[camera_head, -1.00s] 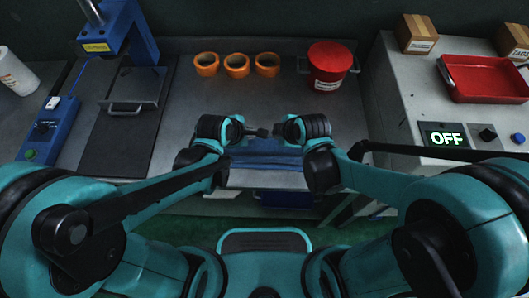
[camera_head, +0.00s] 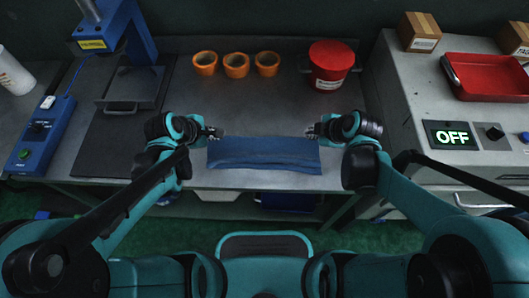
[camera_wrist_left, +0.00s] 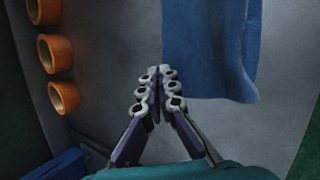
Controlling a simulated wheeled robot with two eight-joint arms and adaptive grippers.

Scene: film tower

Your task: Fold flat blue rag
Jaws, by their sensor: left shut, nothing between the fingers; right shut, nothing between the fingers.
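The blue rag (camera_head: 264,155) lies on the metal table near its front edge, as a wide strip with a crease or layer edge along its length. In the left wrist view the rag (camera_wrist_left: 211,50) shows one end, with a slightly uneven corner. My left gripper (camera_head: 218,132) is shut and empty just off the rag's left end; its closed fingertips also show in the left wrist view (camera_wrist_left: 157,72), beside the cloth and apart from it. My right gripper (camera_head: 310,132) is shut and empty at the rag's upper right corner; I cannot tell whether it touches the cloth.
Three orange rings (camera_head: 236,65) and a red lidded pot (camera_head: 331,65) stand at the back of the table. A blue press (camera_head: 115,40) stands left. On the right bench (camera_head: 400,90) are a red tray (camera_head: 490,78), boxes and an OFF display (camera_head: 452,135). The table's middle is clear.

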